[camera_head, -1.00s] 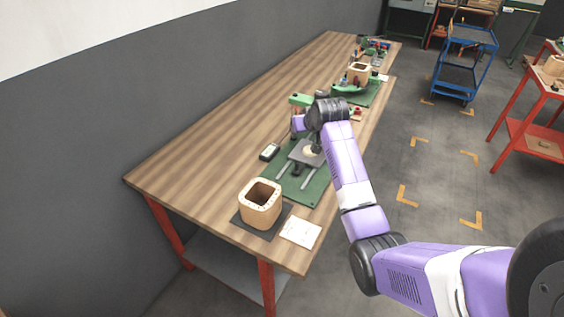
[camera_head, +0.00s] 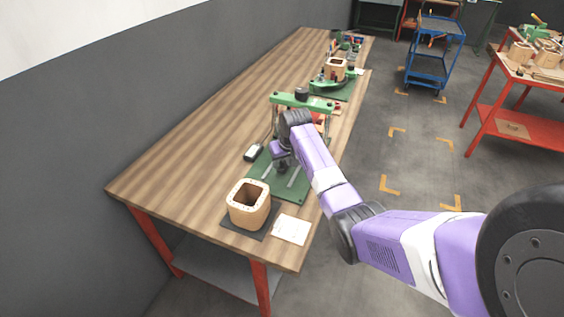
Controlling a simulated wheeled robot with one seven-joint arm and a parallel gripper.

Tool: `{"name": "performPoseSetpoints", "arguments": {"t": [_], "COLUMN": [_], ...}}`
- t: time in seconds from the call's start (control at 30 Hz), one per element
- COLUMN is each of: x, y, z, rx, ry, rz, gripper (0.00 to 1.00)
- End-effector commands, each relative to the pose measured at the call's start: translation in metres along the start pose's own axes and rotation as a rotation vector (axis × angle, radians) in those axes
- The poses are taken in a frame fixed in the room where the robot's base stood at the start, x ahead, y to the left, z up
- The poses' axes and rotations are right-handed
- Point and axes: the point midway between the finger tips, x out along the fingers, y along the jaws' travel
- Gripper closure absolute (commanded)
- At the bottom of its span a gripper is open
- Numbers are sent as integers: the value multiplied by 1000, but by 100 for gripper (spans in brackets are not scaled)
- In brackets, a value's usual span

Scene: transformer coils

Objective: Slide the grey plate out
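The green fixture base (camera_head: 302,187) lies on the wooden bench with two light rails on it. A green press frame (camera_head: 302,103) with a dark knob rises at its far end. My gripper (camera_head: 283,163) points down over the rails, in front of the press frame. My purple arm and wrist cover much of the fixture. I cannot make out the grey plate now; it seems hidden behind my wrist. The fingers are dark and small, and I cannot tell whether they are open or shut.
A wooden coil block (camera_head: 249,204) on a dark mat and a white paper (camera_head: 291,229) are near the bench's front end. A small meter (camera_head: 253,152) lies left of the fixture. Another coil block (camera_head: 336,69) stands farther back. The bench's left side is clear.

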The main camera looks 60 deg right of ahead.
Motion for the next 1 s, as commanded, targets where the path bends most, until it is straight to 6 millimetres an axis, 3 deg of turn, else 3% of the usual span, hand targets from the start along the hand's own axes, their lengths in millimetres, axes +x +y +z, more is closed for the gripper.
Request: {"name": "performPoseSetpoints", "arguments": {"t": [0.37, 0.53, 1.0], "x": [5, 5, 5], "y": [0, 0, 0], "z": [0, 0, 0], "rx": [0, 0, 0], "ry": [1, 1, 1], "rz": [0, 0, 0], "gripper": [66, 99, 100]}}
